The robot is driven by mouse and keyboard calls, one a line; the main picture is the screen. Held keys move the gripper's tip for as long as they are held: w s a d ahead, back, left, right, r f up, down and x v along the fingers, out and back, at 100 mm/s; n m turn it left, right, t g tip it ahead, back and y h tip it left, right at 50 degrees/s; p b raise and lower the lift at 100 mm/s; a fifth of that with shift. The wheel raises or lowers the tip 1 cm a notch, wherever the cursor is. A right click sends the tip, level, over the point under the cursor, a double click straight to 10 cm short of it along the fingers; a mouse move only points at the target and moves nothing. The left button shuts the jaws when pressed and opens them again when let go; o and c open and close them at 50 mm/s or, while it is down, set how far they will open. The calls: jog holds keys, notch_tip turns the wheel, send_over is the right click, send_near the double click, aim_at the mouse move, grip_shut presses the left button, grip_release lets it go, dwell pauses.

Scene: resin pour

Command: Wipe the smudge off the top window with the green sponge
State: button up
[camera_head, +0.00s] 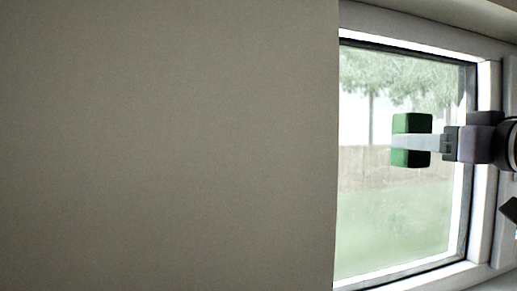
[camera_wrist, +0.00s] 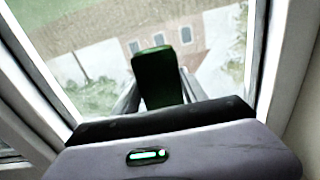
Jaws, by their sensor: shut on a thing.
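The green sponge (camera_head: 411,123) is a dark green block held upright in front of the window glass in the head view. My gripper (camera_head: 411,143) reaches in from the right and is shut on the sponge's middle, with green showing above and below the finger. The sponge also shows in the wrist view (camera_wrist: 157,78), between the two fingers. The window (camera_head: 385,215) has a white frame and a dark inner edge. I cannot tell whether the sponge touches the glass. I cannot pick out a distinct smudge; the glass looks pale and hazy in places.
A plain grey-beige surface (camera_head: 165,145) fills the left of the head view and cuts off the window's left side. The white window frame (camera_head: 485,205) stands out around the glass on the right. Trees, grass and a brick building show through the glass.

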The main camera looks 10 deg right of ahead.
jog(key=d, duration=0.8)
jog(key=shift+w, duration=0.3)
